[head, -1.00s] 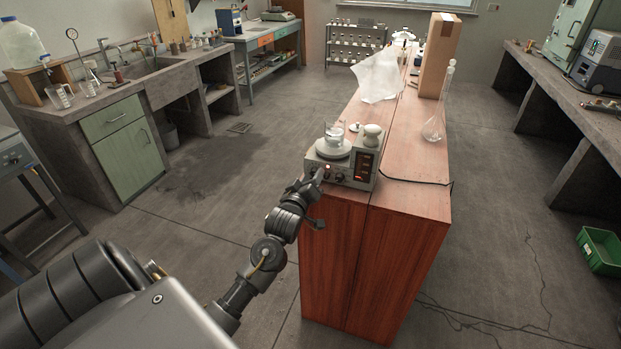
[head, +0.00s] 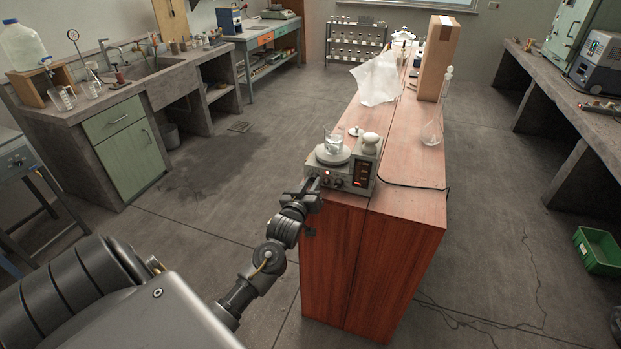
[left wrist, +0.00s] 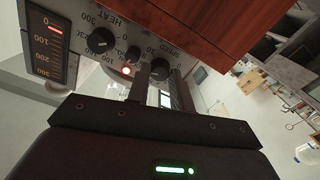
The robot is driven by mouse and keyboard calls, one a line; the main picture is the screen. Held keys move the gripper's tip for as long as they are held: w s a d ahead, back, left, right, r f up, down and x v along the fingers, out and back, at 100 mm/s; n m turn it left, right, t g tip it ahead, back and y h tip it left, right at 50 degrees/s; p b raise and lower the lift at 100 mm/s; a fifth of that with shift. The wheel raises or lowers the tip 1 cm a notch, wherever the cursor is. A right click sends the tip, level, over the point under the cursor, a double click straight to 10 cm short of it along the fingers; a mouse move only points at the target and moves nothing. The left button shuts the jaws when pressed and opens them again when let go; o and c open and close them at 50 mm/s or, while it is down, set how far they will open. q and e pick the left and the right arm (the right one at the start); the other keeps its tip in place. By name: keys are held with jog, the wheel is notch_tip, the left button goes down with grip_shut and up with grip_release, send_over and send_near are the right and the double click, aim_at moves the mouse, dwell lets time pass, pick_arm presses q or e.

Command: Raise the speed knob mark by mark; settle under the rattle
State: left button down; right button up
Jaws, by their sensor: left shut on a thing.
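The hotplate stirrer (head: 361,172) stands on the near end of the red-brown wooden bench. A glass beaker (head: 334,137) with clear contents sits on its round white top. My left gripper (head: 313,186) reaches its front panel from the left. In the left wrist view, upside down, the black SPEED knob (left wrist: 160,70) sits between the two fingertips, and the gripper is shut on it. The HEAT knob (left wrist: 100,40) is beside it, free. The speed pointer is hidden. My right gripper is not in view.
A white knobbed object (head: 369,144) stands beside the beaker. A crumpled white sheet (head: 377,80), a tall cardboard box (head: 438,58) and a glass flask (head: 432,130) stand farther back. A black cable (head: 412,185) trails right. The bench's middle is clear.

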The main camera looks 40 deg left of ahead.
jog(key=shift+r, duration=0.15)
pick_arm(q)
jog(key=c, duration=1.2)
grip_release()
jog(key=shift+c, duration=0.2)
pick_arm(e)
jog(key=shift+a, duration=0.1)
pick_arm(q)
jog(key=shift+s, duration=0.1)
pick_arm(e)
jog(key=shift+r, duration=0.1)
